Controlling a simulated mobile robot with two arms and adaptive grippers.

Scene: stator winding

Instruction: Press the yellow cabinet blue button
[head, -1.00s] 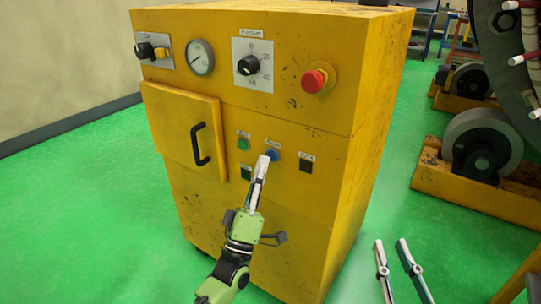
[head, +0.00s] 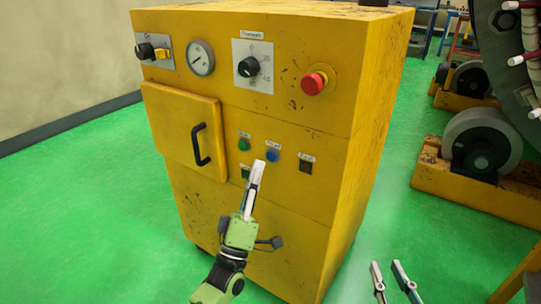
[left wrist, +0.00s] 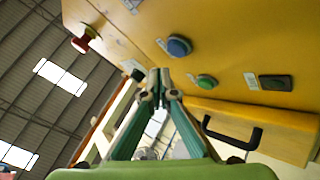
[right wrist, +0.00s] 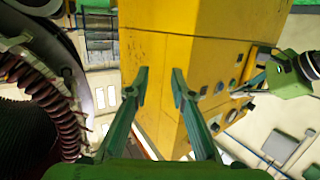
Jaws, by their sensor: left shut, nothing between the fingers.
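The yellow cabinet (head: 290,225) stands in the middle of the head view. Its blue button (head: 273,156) is on the front panel, right of the green button (head: 243,144). My left gripper (head: 259,163) is shut and empty, with its tips just left of and below the blue button in the picture. In the left wrist view the blue button (left wrist: 179,46) lies above and right of the shut fingertips (left wrist: 159,72), visibly apart from them. My right gripper (head: 386,268) is open and empty, low and right of the cabinet; its spread fingers also show in the right wrist view (right wrist: 158,80).
A red emergency knob (head: 314,83), a gauge (head: 200,58) and dials sit higher on the cabinet. A black door handle (head: 200,145) projects left of the buttons. A black switch (head: 306,165) is right of the blue button. Rollers on yellow bases (head: 470,185) stand at right.

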